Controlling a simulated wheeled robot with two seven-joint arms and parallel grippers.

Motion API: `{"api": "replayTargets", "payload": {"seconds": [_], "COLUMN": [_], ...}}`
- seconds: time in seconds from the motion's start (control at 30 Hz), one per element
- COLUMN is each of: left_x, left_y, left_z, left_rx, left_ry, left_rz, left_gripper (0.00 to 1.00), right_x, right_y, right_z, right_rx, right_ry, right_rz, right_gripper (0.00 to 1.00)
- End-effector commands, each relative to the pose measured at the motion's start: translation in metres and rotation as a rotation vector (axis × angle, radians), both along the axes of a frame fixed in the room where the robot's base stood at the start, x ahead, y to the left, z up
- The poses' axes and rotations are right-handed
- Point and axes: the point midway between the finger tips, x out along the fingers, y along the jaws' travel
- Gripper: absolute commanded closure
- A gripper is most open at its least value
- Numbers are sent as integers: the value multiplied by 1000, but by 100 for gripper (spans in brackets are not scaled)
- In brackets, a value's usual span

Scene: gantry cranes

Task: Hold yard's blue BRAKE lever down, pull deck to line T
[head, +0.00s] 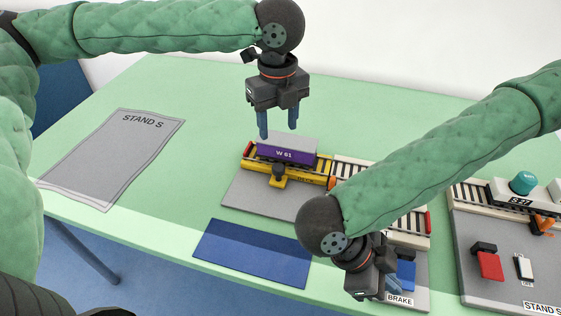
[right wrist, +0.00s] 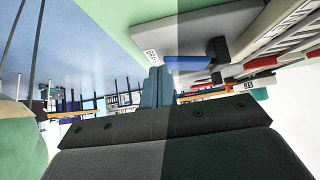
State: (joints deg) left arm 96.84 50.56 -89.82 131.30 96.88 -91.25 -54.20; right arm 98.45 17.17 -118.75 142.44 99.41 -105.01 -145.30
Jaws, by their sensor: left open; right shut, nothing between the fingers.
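The yellow deck (head: 297,174) sits on the grey yard board (head: 248,194) and carries a purple wagon (head: 284,154) marked W 61. A yellow and black handle (head: 279,176) stands at its front. My left gripper (head: 278,131) is open and empty above the wagon, fingers pointing down.
A blue mat (head: 252,252) lies at the table's front edge. The grey STAND S sheet (head: 112,158) is at the left. At the right, another board (head: 470,275) holds a red lever (head: 488,263), a white lever (head: 524,267) and a wagon with a teal load (head: 523,183).

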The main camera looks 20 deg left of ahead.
Motion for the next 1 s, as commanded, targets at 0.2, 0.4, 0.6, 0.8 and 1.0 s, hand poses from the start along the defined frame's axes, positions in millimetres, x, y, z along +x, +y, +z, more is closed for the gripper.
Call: {"api": "replayTargets", "payload": {"seconds": [0.2, 0.4, 0.6, 0.8, 1.0], "left_x": [0, 0, 0, 0, 0], "left_y": [0, 0, 0, 0, 0], "left_z": [-21, -56, -89, -111, -118], "left_rx": [1, 1, 0, 0, 0], "left_ry": [1, 1, 1, 0, 0], "left_rz": [1, 1, 1, 1, 1], "left_gripper": [49, 49, 49, 49, 49], "right_x": [0, 0, 0, 0, 0], "right_y": [0, 0, 0, 0, 0], "right_z": [0, 0, 0, 0, 0], "right_rx": [0, 0, 0, 0, 0], "right_ry": [0, 0, 0, 0, 0], "right_rz": [0, 0, 0, 0, 0], "right_gripper": [100, 100, 100, 100, 100]}}
